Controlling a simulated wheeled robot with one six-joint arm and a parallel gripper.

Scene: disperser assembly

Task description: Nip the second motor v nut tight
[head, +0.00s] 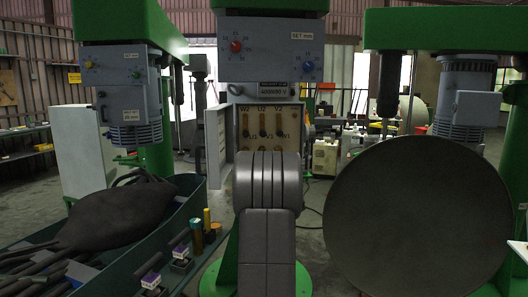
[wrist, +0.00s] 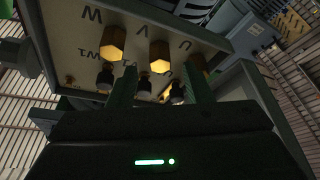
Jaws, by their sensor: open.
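The open terminal box (head: 222,128) of the middle green machine shows a pale board (head: 265,110) with brass parts and U, V and W marks. In the wrist view the board (wrist: 65,35) appears upside down. The brass V nut (wrist: 159,57) is the middle one, between the W nut (wrist: 114,42) and the U nut (wrist: 197,65), which a finger partly hides. My gripper (wrist: 158,75) is open, its fingers apart on either side of the V nut's line. I cannot tell whether they touch it. In the head view my arm hides the gripper.
The box's grey door (head: 217,145) stands open on the left. A large dark disc (head: 415,215) fills the right front. A green-blue trough (head: 150,255) with a dark bag (head: 115,215) lies at left. Small dark terminals (wrist: 144,88) sit close to the fingers.

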